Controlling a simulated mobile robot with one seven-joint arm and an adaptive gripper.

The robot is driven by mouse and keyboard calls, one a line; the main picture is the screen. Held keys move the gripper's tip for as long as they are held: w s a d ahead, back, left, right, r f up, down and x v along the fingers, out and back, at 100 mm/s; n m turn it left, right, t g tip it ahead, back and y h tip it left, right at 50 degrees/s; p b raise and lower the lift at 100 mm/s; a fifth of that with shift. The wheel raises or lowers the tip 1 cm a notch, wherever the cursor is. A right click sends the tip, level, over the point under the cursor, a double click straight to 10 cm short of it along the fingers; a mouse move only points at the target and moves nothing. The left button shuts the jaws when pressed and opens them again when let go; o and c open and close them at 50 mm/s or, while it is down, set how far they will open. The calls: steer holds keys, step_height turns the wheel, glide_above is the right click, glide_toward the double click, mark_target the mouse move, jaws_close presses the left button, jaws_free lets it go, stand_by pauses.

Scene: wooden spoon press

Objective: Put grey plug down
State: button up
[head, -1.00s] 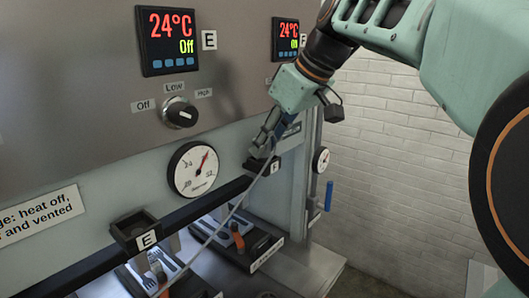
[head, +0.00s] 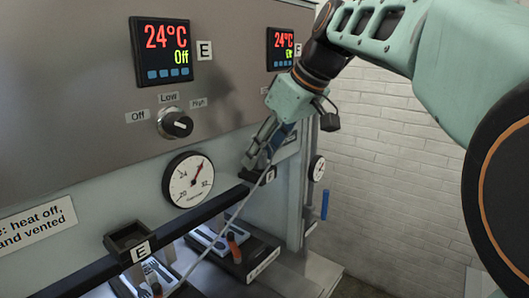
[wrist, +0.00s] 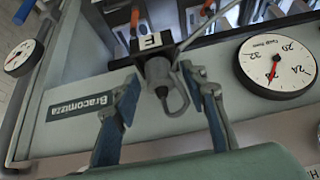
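The grey plug (wrist: 158,72) sits at the black holder marked F (wrist: 138,46), in the wrist view. My gripper (wrist: 165,92) is open, with one blue-padded finger on each side of the plug and visible gaps between. In the head view my gripper (head: 258,152) is just over the F holder (head: 254,175) and hides the plug. The cable (head: 226,222) runs from there down to the lower left.
An empty-looking black holder marked E (head: 128,238) is on the same rail at the left. A gauge (head: 188,180) and a knob (head: 175,124) are on the panel. Trays with utensils (head: 232,252) lie below. White brick wall (head: 400,150) is at the right.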

steer(key=v, duration=1.2)
steer(key=shift+p, duration=0.45)
